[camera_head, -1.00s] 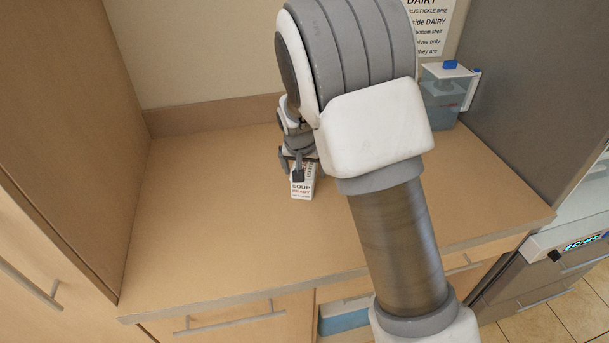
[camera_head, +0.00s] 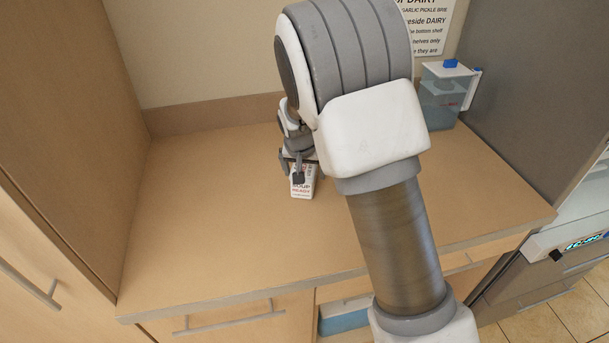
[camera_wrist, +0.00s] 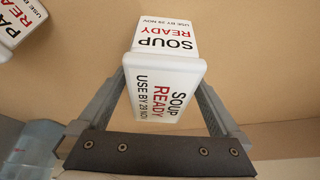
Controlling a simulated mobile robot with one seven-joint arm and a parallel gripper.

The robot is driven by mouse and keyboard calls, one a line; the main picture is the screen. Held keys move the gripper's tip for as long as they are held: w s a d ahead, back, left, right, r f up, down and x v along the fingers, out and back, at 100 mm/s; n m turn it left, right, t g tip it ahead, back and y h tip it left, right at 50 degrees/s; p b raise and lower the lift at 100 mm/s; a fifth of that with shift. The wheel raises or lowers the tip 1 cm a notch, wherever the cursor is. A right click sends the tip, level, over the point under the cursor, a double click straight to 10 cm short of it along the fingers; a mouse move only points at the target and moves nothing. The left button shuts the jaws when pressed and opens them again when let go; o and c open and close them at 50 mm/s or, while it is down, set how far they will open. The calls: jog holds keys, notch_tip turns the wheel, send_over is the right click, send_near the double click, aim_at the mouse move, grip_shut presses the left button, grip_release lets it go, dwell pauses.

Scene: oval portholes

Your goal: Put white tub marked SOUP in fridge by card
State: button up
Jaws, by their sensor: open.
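The white tub marked SOUP READY (camera_head: 302,191) stands on the wooden counter, partly hidden behind my gripper (camera_head: 299,172). In the wrist view the tub (camera_wrist: 165,88) sits between my two fingers, with its top and one side label readable, "USE BY 29 NOV". My gripper (camera_wrist: 162,82) is open, a finger on each side of the tub. I cannot tell whether either finger touches it. A printed card (camera_head: 431,27) on the back wall mentions garlic pickle brie, DAIRY and shelves; my arm hides part of it. I cannot clearly make out the fridge.
A second white labelled tub (camera_wrist: 18,22) shows at the wrist view's upper left. An appliance with a lit display (camera_head: 583,243) is at the right edge. The counter's left is clear.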

jog(key=shift+c, duration=0.3)
jog(key=c, duration=1.4)
grip_shut()
jog(key=shift+r, duration=0.2)
